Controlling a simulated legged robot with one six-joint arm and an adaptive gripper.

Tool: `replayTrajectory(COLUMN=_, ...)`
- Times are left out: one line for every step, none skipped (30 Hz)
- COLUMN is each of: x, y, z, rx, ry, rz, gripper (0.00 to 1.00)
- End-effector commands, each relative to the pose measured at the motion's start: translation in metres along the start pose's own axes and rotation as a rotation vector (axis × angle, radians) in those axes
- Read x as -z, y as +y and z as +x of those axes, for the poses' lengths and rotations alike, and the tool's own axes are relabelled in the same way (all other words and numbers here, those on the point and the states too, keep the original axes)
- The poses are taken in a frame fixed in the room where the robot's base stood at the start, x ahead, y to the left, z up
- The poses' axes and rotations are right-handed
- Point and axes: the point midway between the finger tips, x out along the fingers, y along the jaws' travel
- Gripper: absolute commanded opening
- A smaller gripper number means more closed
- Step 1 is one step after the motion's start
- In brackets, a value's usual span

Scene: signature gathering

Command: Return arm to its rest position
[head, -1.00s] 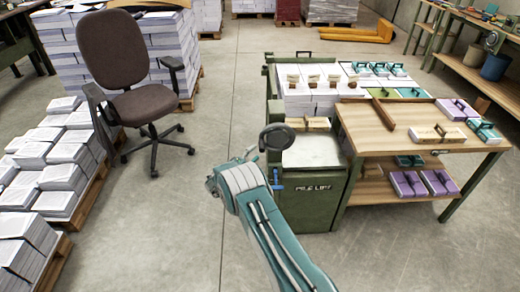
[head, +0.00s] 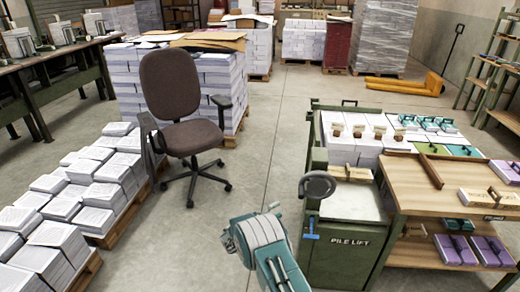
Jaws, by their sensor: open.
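My teal and pale grey arm rises from the bottom edge of the head view, left of the pile lift. At its far end is my gripper (head: 251,224), with small parts jutting out on both sides. It is open, and I see nothing held in it. The fingertips are small and partly hidden by the arm.
A green pile lift (head: 340,262) stands close on the right, joined by a wooden workbench (head: 433,197) with boxes. An office chair (head: 184,105) and paper stacks (head: 60,208) on pallets are at left. Bare floor (head: 195,255) lies between.

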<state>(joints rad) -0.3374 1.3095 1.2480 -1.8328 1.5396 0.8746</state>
Motion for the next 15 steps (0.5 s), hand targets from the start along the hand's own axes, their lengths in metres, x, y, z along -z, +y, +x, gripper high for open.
replayTrajectory(x=-0.001, y=0.004, z=0.002, rx=0.005, ry=-0.006, rz=0.002, gripper=0.69)
replayTrajectory(x=-0.003, y=0.008, z=0.004, rx=0.012, ry=-0.013, rz=0.003, gripper=0.69)
replayTrajectory(x=-0.006, y=0.015, z=0.007, rx=0.027, ry=-0.027, rz=0.005, gripper=0.69)
replayTrajectory(x=-0.010, y=0.022, z=0.010, rx=0.041, ry=-0.041, rz=0.006, gripper=0.69)
replayTrajectory(x=-0.015, y=0.030, z=0.014, rx=0.060, ry=-0.058, rz=0.007, gripper=0.69)
replayTrajectory(x=-0.022, y=0.041, z=0.019, rx=0.091, ry=-0.083, rz=0.009, gripper=0.69)
replayTrajectory(x=-0.029, y=0.050, z=0.023, rx=0.116, ry=-0.102, rz=0.011, gripper=0.69)
replayTrajectory(x=-0.036, y=0.059, z=0.027, rx=0.142, ry=-0.122, rz=0.011, gripper=0.69)
replayTrajectory(x=-0.045, y=0.070, z=0.031, rx=0.178, ry=-0.146, rz=0.014, gripper=0.69)
replayTrajectory(x=-0.052, y=0.078, z=0.033, rx=0.205, ry=-0.163, rz=0.016, gripper=0.69)
replayTrajectory(x=-0.060, y=0.086, z=0.036, rx=0.232, ry=-0.180, rz=0.020, gripper=0.69)
replayTrajectory(x=-0.070, y=0.096, z=0.039, rx=0.269, ry=-0.201, rz=0.024, gripper=0.69)
replayTrajectory(x=-0.078, y=0.104, z=0.041, rx=0.296, ry=-0.217, rz=0.029, gripper=0.69)
replayTrajectory(x=-0.086, y=0.111, z=0.042, rx=0.323, ry=-0.231, rz=0.033, gripper=0.69)
replayTrajectory(x=-0.096, y=0.120, z=0.043, rx=0.360, ry=-0.248, rz=0.041, gripper=0.69)
